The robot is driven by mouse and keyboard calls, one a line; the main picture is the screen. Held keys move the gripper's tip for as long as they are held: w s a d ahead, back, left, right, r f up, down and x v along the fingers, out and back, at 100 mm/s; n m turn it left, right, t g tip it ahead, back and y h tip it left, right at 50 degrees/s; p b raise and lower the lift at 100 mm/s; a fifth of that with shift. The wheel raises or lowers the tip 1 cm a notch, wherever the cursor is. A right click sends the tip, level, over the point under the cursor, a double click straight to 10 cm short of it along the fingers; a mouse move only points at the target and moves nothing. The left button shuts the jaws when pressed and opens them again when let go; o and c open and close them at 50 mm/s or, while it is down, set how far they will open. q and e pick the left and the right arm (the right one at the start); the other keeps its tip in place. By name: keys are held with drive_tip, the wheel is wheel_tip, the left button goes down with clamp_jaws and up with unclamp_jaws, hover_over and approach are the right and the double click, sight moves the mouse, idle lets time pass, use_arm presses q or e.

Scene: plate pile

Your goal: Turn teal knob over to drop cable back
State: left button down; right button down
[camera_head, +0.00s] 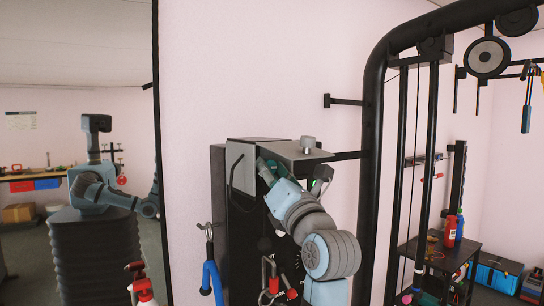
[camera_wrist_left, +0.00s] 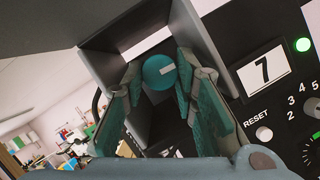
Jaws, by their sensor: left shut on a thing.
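The teal knob (camera_wrist_left: 160,72) with a white stripe shows in the left wrist view, in a recess under a grey hood. My left gripper (camera_wrist_left: 162,84) has its teal-padded fingers on both sides of the knob and is shut on it. In the head view my left gripper (camera_head: 290,174) reaches under the grey hood (camera_head: 290,151) on the black panel box; the knob is hidden there. No loose cable can be made out at the knob. My right gripper is not in view.
A black gym frame (camera_head: 372,130) stands to the right. A mirror (camera_head: 80,150) on the left reflects me.

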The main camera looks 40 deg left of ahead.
use_arm(q)
drive_tip(key=m+p, duration=0.2)
drive_tip(key=r+m+t+h+p, duration=0.1)
drive_tip(key=m+p, duration=0.1)
drive_tip(key=p, duration=0.1)
drive_tip(key=shift+s+h, duration=0.1)
drive_tip(key=shift+h, duration=0.2)
drive_tip(key=shift+f+m+h+p, duration=0.25)
drive_tip(key=shift+m+h+p, duration=0.15)
drive_tip(key=shift+m+p, duration=1)
drive_tip(key=c, duration=1.6)
unclamp_jaws()
drive_tip(key=shift+a+f, duration=0.1)
drive_tip(key=shift+o, duration=0.2)
